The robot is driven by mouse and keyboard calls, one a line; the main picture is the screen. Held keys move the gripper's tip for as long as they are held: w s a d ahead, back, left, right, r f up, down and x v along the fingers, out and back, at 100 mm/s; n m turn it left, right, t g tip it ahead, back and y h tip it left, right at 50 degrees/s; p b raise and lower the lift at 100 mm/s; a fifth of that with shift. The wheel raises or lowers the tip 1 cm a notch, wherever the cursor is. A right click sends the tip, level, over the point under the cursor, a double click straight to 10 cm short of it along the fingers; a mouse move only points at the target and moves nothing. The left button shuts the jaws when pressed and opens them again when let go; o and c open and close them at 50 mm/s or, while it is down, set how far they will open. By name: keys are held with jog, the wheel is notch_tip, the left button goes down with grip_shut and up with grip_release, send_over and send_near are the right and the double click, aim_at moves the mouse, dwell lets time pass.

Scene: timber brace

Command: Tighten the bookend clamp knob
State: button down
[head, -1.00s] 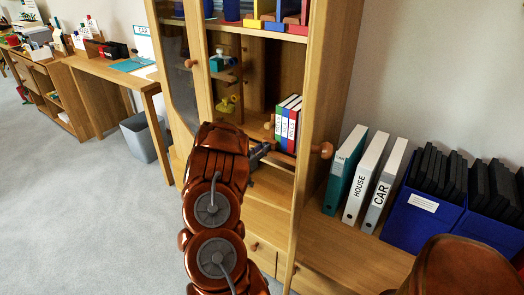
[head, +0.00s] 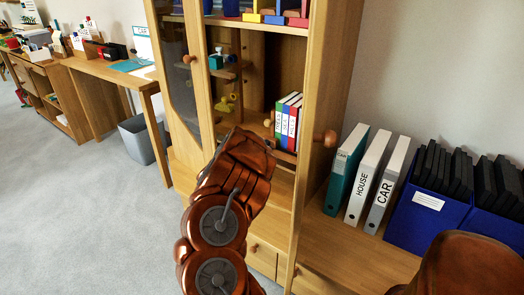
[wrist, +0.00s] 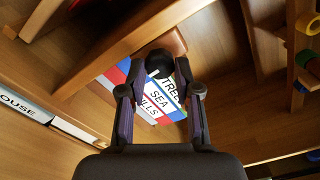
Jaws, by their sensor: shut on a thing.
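In the wrist view, the fingers of my gripper (wrist: 158,92) stand on both sides of a round black knob (wrist: 158,62), shut on it near the fingertips. The knob is in front of a brown wooden piece (wrist: 168,42), which looks like part of the bookend. Behind the knob are books (wrist: 157,99) with spines reading TREES, SEA and a partly hidden word ending in ILLS. In the head view, the books (head: 289,122) stand upright on a cabinet shelf. My arm hides the gripper and the black knob there.
The wooden cabinet (head: 329,70) surrounds the shelf closely. A round wooden knob (head: 325,138) sticks out at its right edge. White and teal binders (head: 367,177) and blue boxes (head: 427,210) stand on the low bench to the right. The carpet (head: 90,220) at left is clear.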

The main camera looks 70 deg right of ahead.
jog(key=shift+r+m, duration=0.1)
jog(key=shift+m, duration=0.3)
jog(key=c, duration=0.8)
grip_release()
jog(key=v, duration=1.2)
